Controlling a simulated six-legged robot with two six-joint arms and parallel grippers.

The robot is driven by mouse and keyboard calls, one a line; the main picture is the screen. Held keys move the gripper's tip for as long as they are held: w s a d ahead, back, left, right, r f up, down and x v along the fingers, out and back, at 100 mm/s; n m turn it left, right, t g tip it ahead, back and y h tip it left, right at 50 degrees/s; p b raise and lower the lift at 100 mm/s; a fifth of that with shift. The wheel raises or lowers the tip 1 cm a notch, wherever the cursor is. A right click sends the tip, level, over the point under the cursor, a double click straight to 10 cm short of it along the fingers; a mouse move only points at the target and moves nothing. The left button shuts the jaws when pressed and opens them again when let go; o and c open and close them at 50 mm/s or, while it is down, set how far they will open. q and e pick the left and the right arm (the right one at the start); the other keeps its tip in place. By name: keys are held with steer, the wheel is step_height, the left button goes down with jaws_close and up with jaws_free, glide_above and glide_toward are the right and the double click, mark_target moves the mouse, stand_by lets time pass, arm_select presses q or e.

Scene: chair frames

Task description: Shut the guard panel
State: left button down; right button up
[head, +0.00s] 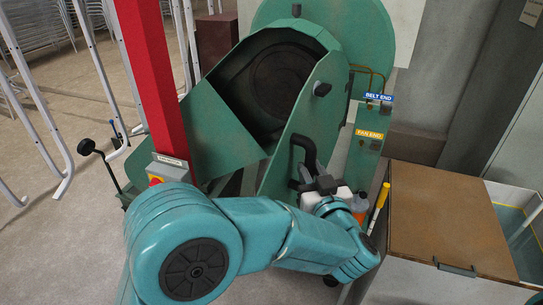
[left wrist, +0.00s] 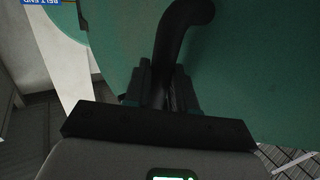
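The guard panel (head: 308,120) is a flat green plate on the green machine, standing out at an angle and leaving a dark opening (head: 270,80) in view beside it. A curved black handle (head: 307,150) is fixed to the panel's face. My left gripper (head: 312,184) is at the lower end of this handle. In the left wrist view, the handle (left wrist: 178,35) runs down between the two dark fingers (left wrist: 165,88), which are closed in on it. The green panel (left wrist: 255,60) fills much of that view behind. My right gripper is not in view.
A red post (head: 150,75) with a switch box stands left of the machine. A brown-topped cabinet (head: 445,220) is at the right. An orange bottle (head: 360,205) and a yellow handle (head: 380,200) are close right of my left wrist. Chair frames (head: 95,60) stand at left.

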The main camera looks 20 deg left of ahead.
mark_target(289, 164)
arm_select(q)
steer(key=a, duration=0.5)
steer(key=shift+w+r, duration=0.1)
steer(key=shift+w, duration=0.25)
steer(key=shift+w+a+b, duration=0.15)
steer(key=shift+w+a, duration=0.1)
steer(key=shift+a, duration=0.55)
steer(key=shift+w+a+b, duration=0.2)
steer(key=shift+a, duration=0.65)
steer(key=shift+w+a+b, duration=0.15)
steer(key=shift+w+a, duration=0.1)
steer(key=shift+a, duration=0.55)
steer(key=c, duration=1.2)
jaws_free()
steer(key=o, duration=0.4)
steer(key=shift+s, duration=0.15)
steer(key=shift+c, duration=0.2)
